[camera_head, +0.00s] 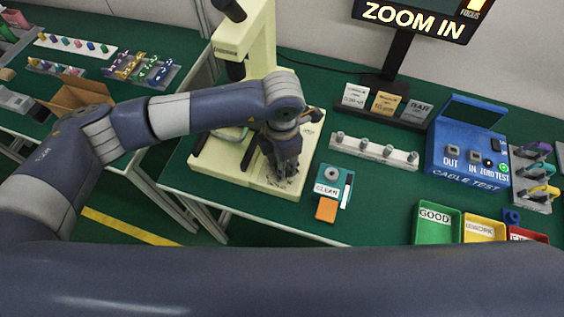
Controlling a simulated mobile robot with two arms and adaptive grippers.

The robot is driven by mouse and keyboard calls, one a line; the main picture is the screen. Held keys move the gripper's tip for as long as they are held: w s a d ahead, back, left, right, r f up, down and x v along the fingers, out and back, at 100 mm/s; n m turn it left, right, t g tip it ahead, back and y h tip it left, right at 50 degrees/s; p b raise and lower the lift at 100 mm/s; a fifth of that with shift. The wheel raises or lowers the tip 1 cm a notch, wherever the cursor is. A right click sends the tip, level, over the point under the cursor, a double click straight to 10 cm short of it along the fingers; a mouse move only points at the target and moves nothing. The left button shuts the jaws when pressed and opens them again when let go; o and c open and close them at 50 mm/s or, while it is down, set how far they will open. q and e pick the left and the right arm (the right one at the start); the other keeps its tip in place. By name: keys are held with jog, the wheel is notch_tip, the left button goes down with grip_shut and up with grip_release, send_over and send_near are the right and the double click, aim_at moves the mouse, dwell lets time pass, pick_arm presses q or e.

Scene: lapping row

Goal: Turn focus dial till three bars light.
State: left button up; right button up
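The cream microscope (262,40) stands on the green bench, its base (213,158) partly behind my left arm. The dark screen (398,17) reads "ZOOM IN". A yellow lit mark (475,5) shows above its "FOCUS" label, cut by the top edge, so I cannot count the bars. My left gripper (283,170) points down over the right part of the microscope base. I cannot tell whether its fingers are open or touching anything. A small dark knob-like part (313,115) shows beside my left wrist; I cannot tell if it is the focus dial. My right gripper is out of view.
A white rack of pegs (374,150), a teal "CLEAN" box (333,183) and a blue cable tester (466,158) stand to the right. A green "GOOD" tray (437,222) is at the bench's front. A cardboard box (77,93) is on the left bench. My own arm crosses the bottom.

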pick_arm(q)
jog(key=o, duration=1.1)
jog(key=shift+c, duration=0.2)
notch_tip(320, 180, up, 12)
jog(key=shift+d, duration=0.1)
